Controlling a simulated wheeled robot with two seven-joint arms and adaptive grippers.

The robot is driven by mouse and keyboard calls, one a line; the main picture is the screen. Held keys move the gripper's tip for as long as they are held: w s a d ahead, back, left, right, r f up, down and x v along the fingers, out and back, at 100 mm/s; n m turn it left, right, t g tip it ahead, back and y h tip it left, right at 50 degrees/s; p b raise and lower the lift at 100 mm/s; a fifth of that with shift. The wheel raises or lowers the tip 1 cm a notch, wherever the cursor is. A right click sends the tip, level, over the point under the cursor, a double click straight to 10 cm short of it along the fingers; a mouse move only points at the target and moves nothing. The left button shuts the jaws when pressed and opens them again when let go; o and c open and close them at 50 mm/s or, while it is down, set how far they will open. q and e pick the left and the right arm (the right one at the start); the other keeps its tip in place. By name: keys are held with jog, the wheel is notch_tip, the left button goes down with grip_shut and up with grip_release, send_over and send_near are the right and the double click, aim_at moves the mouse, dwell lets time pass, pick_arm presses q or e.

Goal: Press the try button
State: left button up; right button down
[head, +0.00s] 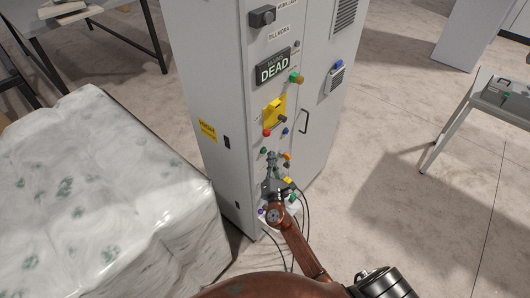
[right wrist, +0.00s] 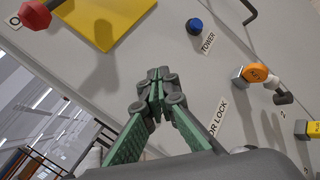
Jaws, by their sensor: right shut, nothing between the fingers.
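The grey control cabinet (head: 210,90) stands ahead with several coloured buttons and knobs on its front. I cannot read a label "try" on any of them. In the right wrist view a blue button (right wrist: 194,26) sits beside the label "TOWER". An orange fitting (right wrist: 258,74) with a grey lever carries short lettering that I cannot read surely. A red knob (right wrist: 35,14) is at the top left. My right gripper (head: 271,157) is shut and empty in front of the panel. Its fingertips also show in the right wrist view (right wrist: 155,75), pointing at bare panel. My left gripper is out of view.
A display (head: 273,67) reads "DEAD" above a yellow plate (head: 274,111). A door handle (head: 304,121) stands out to its right. A plastic-wrapped stack (head: 100,200) is close on the left. A grey table (head: 465,112) is at the right; floor between is clear.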

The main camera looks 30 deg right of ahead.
dwell(0.5)
jog(key=shift+w+a, duration=0.15)
jog(key=shift+w, duration=0.25)
jog(key=shift+w+a+b, duration=0.2)
jog(key=shift+w+b, duration=0.2)
jog(key=shift+b, duration=0.05)
dwell(0.6)
jog(key=shift+s+d, duration=0.1)
jog(key=shift+s, duration=0.05)
jog(key=shift+s+d, duration=0.25)
jog(key=shift+s, duration=0.45)
jog(key=s, duration=0.1)
jog(key=s+d, duration=0.1)
jog(key=s, duration=0.1)
jog(key=s+d, duration=0.1)
jog(key=shift+s, duration=0.3)
jog(key=shift+f, duration=0.1)
dwell(0.8)
